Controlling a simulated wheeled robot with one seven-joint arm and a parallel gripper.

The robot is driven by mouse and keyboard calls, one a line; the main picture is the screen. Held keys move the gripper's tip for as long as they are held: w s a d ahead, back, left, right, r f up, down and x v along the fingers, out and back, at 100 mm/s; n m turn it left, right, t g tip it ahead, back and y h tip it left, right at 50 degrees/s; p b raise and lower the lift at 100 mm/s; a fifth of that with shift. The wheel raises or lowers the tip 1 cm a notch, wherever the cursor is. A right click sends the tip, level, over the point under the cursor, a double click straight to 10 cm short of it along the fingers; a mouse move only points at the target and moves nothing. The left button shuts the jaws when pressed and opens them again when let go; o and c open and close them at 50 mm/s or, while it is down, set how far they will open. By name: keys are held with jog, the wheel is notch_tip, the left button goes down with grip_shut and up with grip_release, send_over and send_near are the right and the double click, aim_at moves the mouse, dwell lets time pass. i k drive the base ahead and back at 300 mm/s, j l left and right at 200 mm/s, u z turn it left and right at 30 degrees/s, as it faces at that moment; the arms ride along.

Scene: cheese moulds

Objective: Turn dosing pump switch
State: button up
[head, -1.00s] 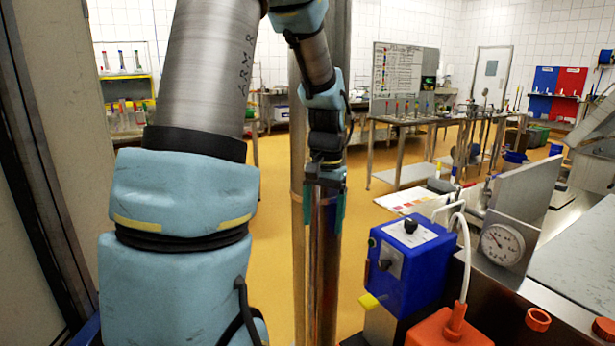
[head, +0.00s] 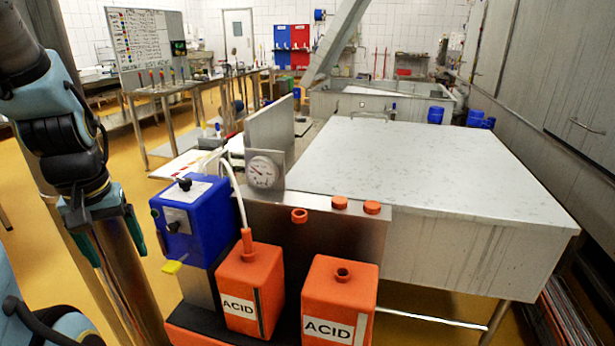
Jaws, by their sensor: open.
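The dosing pump is a blue box (head: 213,222) left of centre. It has a black knob (head: 173,226) on a pale plate on its front-left face and another black knob (head: 185,184) on a plate on its top. I cannot tell from here which knob is the switch, nor its set position. A yellow piece (head: 172,267) sticks out low on the pump's left. My gripper (head: 116,256) hangs at the left, fingers down, open and apart from the pump. A pole and cables show behind and below it.
Two orange ACID canisters (head: 247,290) (head: 339,302) stand right of the pump; a white hose (head: 236,190) reaches the nearer-to-pump one. A dial gauge (head: 263,172) stands behind. A large metal vat with a lid (head: 430,170) fills the right. Yellow floor is open at left.

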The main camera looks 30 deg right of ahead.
aim_at(172, 228)
jog(key=z, duration=0.7)
jog(key=k+l, duration=0.15)
jog(key=k, duration=0.25)
jog(key=u, duration=2.3)
